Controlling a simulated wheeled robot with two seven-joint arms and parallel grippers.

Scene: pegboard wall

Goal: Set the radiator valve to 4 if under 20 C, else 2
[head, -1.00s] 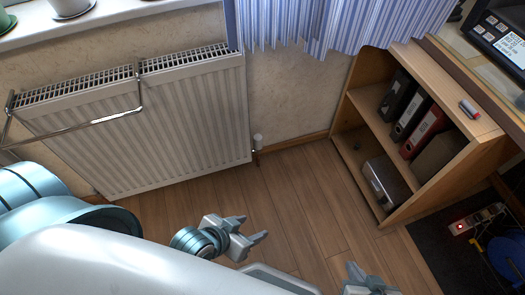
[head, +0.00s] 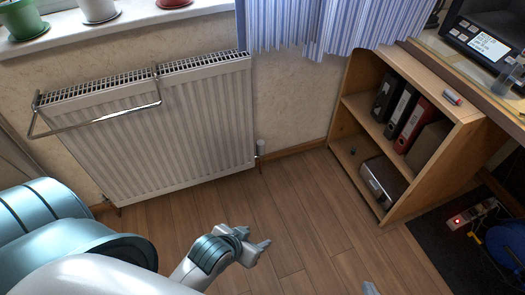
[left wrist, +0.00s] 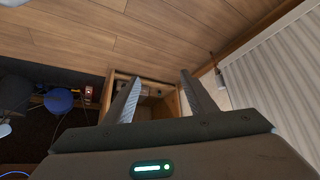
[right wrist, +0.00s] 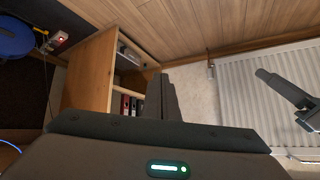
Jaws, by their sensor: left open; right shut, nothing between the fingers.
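The white radiator valve (head: 261,148) stands upright at the lower right corner of the radiator (head: 150,125); its number marks are too small to read. It also shows in the left wrist view (left wrist: 212,60) and right wrist view (right wrist: 211,70). My left gripper (head: 258,245) is open and empty over the floor, below the valve in the head view and apart from it. Its two spread fingers show in the left wrist view (left wrist: 158,95). My right gripper (right wrist: 162,95) is shut and empty; only a tip shows at the head view's bottom edge. I see no readable temperature.
A chrome rail (head: 100,118) crosses the radiator's front. A wooden shelf (head: 352,103) with binders stands right of the valve. A dark device with a lit screen (head: 489,46) sits on the desk; its text is unreadable. A blue curtain (head: 330,25) hangs above. The floor between is clear.

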